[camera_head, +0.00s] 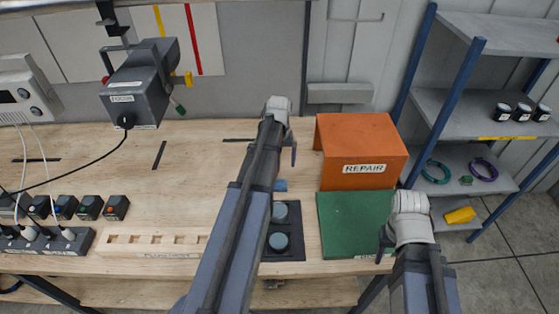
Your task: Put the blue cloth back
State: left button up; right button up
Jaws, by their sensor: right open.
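An orange box (360,150) labelled REPAIR stands behind the mat. A dark tray (298,246) with round pads lies left of the mat. A slotted wooden block (150,242), chargers and a grey lamp-like device (138,85) are on the left. Metal shelves (465,110) stand right.

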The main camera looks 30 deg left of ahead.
pick_arm(q)
jog(key=shift+r, duration=0.1)
jog(key=s+d+m, duration=0.5)
jog(key=s+d, duration=0.3)
jog(key=d, duration=0.7)
jog(key=s+d+m+y, duration=0.1)
jog(key=s+d+m, duration=0.4)
jog(key=d, duration=1)
jog(key=s, duration=0.3)
jog(key=shift+s+d, duration=0.25)
jog(key=shift+s, duration=0.05)
jog(key=shift+r, duration=0.1)
